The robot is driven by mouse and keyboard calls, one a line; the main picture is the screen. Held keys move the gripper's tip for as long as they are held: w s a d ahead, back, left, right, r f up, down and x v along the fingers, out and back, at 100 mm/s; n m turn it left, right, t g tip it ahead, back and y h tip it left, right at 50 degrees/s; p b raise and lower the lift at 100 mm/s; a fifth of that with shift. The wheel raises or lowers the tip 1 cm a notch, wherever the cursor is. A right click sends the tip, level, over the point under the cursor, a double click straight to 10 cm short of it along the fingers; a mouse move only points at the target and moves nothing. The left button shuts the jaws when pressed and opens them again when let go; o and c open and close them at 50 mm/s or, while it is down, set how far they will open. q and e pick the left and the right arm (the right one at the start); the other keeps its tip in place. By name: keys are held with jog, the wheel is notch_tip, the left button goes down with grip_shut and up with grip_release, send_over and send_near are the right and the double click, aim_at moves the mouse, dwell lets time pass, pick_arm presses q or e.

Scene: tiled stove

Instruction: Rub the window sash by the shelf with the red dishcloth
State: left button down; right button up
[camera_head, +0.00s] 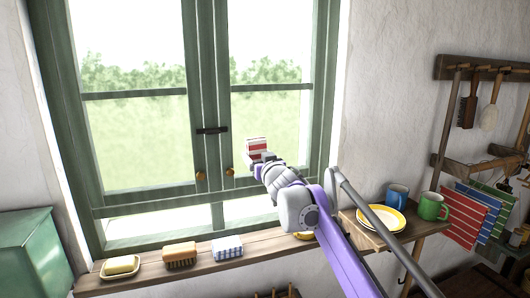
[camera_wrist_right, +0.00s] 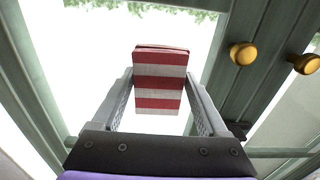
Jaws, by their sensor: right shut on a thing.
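The folded red and white striped dishcloth (camera_head: 257,146) is held in front of the right window sash (camera_head: 267,87), the green-framed one nearer the shelf. My right gripper (camera_head: 262,158) is shut on the cloth. In the right wrist view the cloth (camera_wrist_right: 160,80) stands between the two grey fingers (camera_wrist_right: 160,103) and sticks out past their tips. Behind it there is bright glass, with the green sash frame (camera_wrist_right: 250,92) to the right. I cannot tell whether the cloth touches the window. My left gripper is not in view.
Brass knobs (camera_head: 230,171) and a dark latch (camera_head: 212,130) sit on the middle stiles. The sill holds a soap dish (camera_head: 120,267), a brush (camera_head: 180,254) and a checked cloth (camera_head: 228,248). The shelf (camera_head: 372,235) at right holds plates (camera_head: 381,218) and mugs (camera_head: 433,206).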

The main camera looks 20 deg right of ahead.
aim_at(265, 147)
jog(key=shift+a, duration=0.35)
jog(key=shift+s+r+p, duration=0.1)
jog(key=shift+r+p, duration=0.25)
jog(key=shift+r, duration=1.1)
jog(key=shift+d+f, duration=0.2)
jog(key=shift+d, duration=0.05)
jog(key=shift+d+b, duration=0.55)
jog(key=shift+b, duration=0.25)
jog(key=shift+d+b, duration=0.35)
jog(key=shift+d, duration=0.35)
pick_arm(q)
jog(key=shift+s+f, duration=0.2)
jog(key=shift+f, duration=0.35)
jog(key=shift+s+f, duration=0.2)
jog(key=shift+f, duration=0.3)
pick_arm(e)
jog(key=shift+d+r, duration=0.2)
jog(key=shift+d, duration=0.2)
